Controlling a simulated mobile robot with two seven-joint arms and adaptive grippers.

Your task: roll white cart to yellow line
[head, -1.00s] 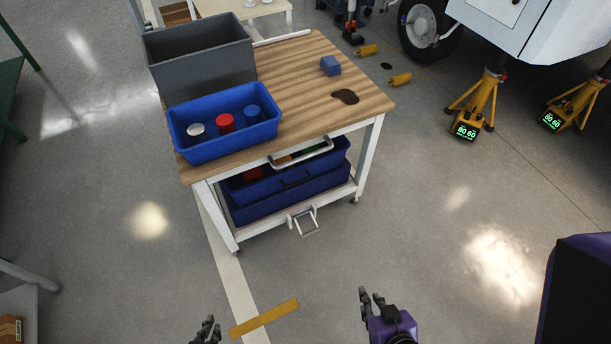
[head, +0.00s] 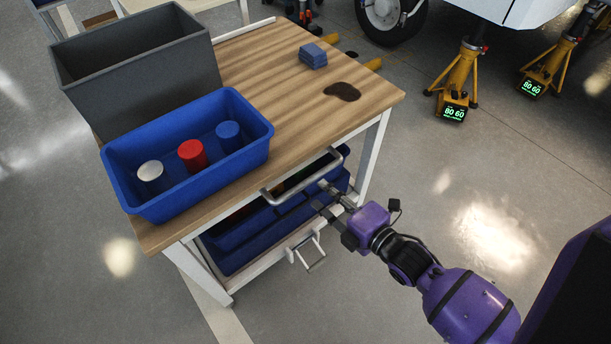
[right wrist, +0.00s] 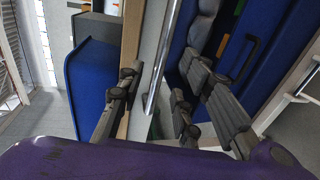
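The white cart has a wooden top (head: 260,75) and white legs. Its grey handle bar (head: 290,185) sticks out from the near edge. My right gripper (head: 322,199) is at the right end of this handle. In the right wrist view the handle bar (right wrist: 163,60) runs between the spread fingers of my right gripper (right wrist: 160,85), apart from them as far as I can tell. The gripper is open. My left gripper is out of view.
On the cart stand a grey bin (head: 140,80), a blue tray (head: 190,185) with cans, blue blocks (head: 313,56) and a dark stain (head: 342,91). A folding metal pedal (head: 307,252) is low in front. Yellow jacks (head: 460,75) stand at the right. The floor between is clear.

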